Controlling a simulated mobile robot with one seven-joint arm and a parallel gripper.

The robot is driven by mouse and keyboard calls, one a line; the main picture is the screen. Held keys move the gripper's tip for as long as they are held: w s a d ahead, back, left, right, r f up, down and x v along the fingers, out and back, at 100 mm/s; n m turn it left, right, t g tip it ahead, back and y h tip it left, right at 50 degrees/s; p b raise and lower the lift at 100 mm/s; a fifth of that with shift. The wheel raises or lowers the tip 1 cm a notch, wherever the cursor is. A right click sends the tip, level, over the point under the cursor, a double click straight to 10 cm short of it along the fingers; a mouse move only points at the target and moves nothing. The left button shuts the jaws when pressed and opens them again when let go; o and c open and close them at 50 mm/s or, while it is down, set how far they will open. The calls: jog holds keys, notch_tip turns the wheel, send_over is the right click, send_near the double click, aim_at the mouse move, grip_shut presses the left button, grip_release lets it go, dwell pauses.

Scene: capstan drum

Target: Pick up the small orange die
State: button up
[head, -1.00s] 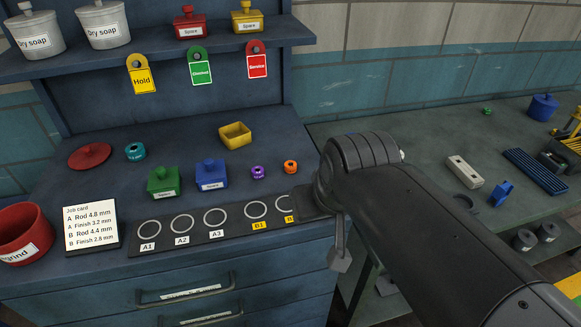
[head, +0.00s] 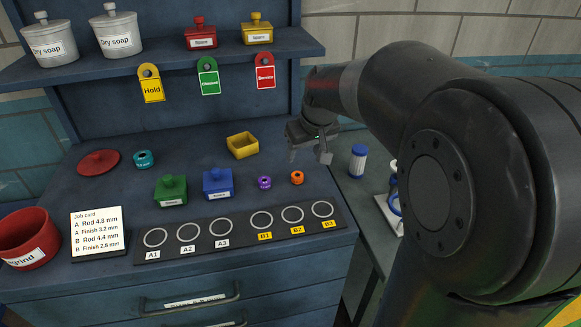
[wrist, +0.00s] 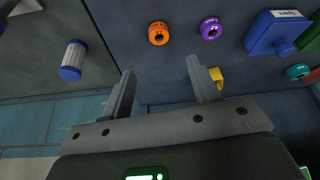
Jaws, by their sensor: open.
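The small orange die (head: 297,177) is a short ring with a dark hole, lying on the blue bench top to the right of a purple die (head: 264,182). In the wrist view the orange die (wrist: 158,33) lies beyond the fingertips, near the top middle, with the purple die (wrist: 211,28) to its right. My gripper (head: 309,157) is open and empty, above the bench behind the orange die and apart from it. Its two fingers (wrist: 160,80) show spread in the wrist view. The orange die is in full view in both pictures.
A blue lidded box (head: 217,184), a green lidded box (head: 171,190) and an open yellow box (head: 242,145) stand nearby. A ringed strip (head: 209,242) runs along the front edge.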

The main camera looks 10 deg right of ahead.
aim_at(297, 174)
jog(key=x, duration=1)
jog(key=shift+s+f, duration=0.1)
jog(key=shift+s, duration=0.2)
jog(key=shift+c, duration=0.4)
jog(key=c, duration=1.1)
